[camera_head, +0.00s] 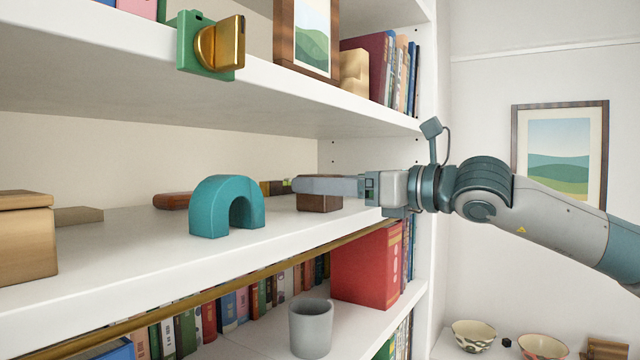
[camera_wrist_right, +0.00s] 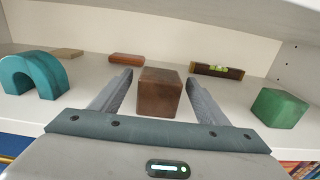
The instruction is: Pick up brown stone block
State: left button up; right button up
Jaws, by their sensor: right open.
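The brown stone block (camera_head: 319,203) is a small dark cube on the middle white shelf. In the right wrist view the block (camera_wrist_right: 158,93) stands between the two fingers of my right gripper (camera_wrist_right: 160,85), with a gap on each side. My right gripper (camera_head: 318,185) reaches in from the right in the head view, its fingers level and open over the block's top part. The fingers hide part of the block there. My left gripper is not in view.
A teal arch (camera_head: 228,207) stands left of the block. A green cube (camera_wrist_right: 280,108) sits to the right, a spirit level (camera_wrist_right: 217,71) and a flat reddish block (camera_wrist_right: 127,59) behind. The upper shelf (camera_head: 300,95) overhangs; the upright panel (camera_head: 432,150) bounds the right side.

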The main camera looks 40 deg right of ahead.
jog(key=shift+x, duration=0.8)
jog(key=shift+c, duration=0.4)
jog(key=c, duration=1.5)
